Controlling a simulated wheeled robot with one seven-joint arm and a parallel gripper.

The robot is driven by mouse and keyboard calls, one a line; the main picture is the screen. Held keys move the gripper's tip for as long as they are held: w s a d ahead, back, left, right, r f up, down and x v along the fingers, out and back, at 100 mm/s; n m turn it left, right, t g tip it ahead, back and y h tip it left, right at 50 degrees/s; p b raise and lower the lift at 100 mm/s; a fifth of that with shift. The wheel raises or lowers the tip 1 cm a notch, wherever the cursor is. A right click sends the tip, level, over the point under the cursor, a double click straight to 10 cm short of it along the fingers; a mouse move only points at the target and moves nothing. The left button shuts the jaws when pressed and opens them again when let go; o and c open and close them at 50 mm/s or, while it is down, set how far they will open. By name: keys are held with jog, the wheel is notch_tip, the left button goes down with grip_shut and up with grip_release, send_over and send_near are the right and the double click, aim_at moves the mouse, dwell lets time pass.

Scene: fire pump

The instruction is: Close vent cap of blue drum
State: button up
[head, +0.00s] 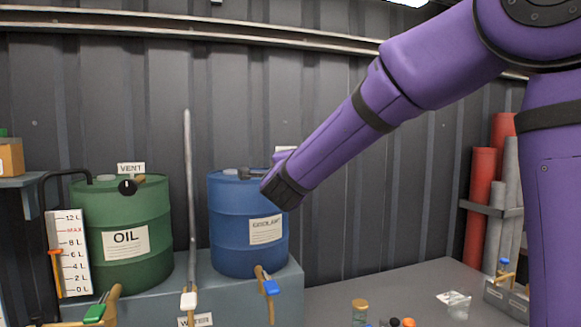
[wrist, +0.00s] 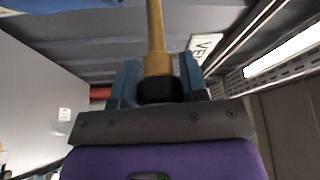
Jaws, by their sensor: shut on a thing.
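The blue drum (head: 240,232) stands on a grey bench, with a label on its front. My gripper (head: 246,174) is at the top of this drum, reaching in from the right. In the wrist view my gripper (wrist: 160,84) is shut on a black cap (wrist: 158,92), with one blue finger on each side. A brass stem (wrist: 155,40) runs away from the cap. In the head view the cap is hidden by my gripper and arm. I cannot tell how far the cap is turned.
A green oil drum (head: 130,215) with its own black vent knob (head: 127,187) stands to the left. A grey upright pipe (head: 188,200) rises between the drums. A blue-handled tap (head: 270,287) sticks out below the blue drum. Small items lie on the table at front right.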

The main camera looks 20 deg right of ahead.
jog(key=m+g, duration=0.1)
jog(key=m, duration=0.2)
jog(key=shift+f+m+y, duration=0.1)
jog(key=shift+m+y, duration=0.2)
jog(key=shift+f+m+g+y, duration=0.1)
jog(key=shift+m+g+y, duration=0.5)
jog(key=shift+m, duration=1)
jog(key=shift+g, duration=0.3)
jog(key=o, duration=0.9)
jog(key=shift+o, duration=0.2)
jog(key=v, duration=1)
jog(key=shift+s, duration=0.4)
jog(key=shift+a, duration=0.1)
